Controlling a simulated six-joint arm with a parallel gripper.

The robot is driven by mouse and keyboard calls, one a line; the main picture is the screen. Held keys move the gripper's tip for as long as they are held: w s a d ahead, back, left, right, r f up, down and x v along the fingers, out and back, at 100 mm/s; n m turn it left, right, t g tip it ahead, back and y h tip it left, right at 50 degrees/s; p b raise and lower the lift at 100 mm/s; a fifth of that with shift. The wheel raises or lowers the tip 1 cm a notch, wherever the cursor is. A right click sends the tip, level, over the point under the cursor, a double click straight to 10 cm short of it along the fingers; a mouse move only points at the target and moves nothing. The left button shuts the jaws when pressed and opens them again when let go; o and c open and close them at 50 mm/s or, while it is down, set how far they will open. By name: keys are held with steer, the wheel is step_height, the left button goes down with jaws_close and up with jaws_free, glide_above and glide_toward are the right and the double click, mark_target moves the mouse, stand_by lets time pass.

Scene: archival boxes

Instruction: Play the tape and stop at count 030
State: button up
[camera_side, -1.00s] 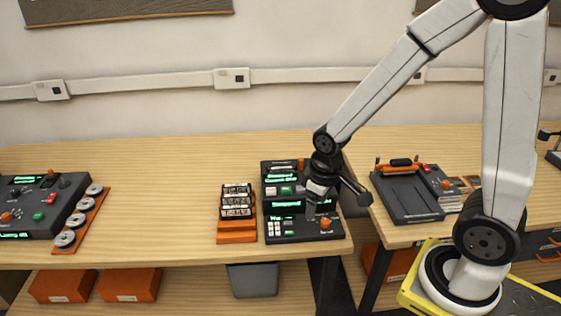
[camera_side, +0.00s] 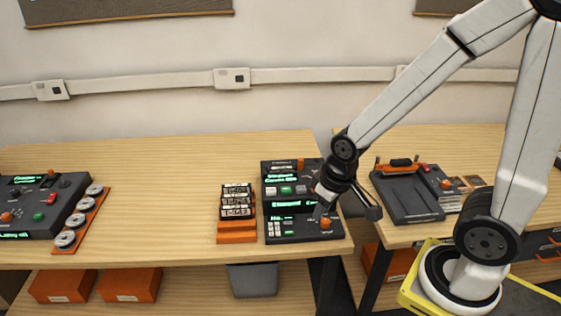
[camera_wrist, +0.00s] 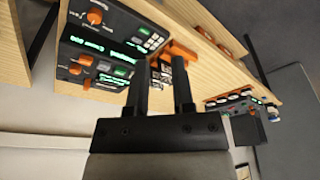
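A dark tape machine (camera_side: 290,176) with lit green displays and a row of buttons stands near the right end of the left table. A lower dark panel (camera_side: 290,232) with white keys and an orange knob is in front of it. The display text appears to include a counter, but I cannot read its number surely. My gripper (camera_side: 319,208) is over the right side of these panels, close to the orange knob; contact cannot be told. In the wrist view, my gripper (camera_wrist: 160,88) has its two fingers apart with nothing between them. The panels (camera_wrist: 105,55) show beyond, to the left.
A cassette rack (camera_side: 238,228) on an orange base stands left of the panels. A dark console (camera_side: 45,210) and several reels are at the far left. A dark tray device (camera_side: 405,196) sits on the right table. A gap separates the tables.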

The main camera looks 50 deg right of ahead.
jaws_close()
stand_by(1.4)
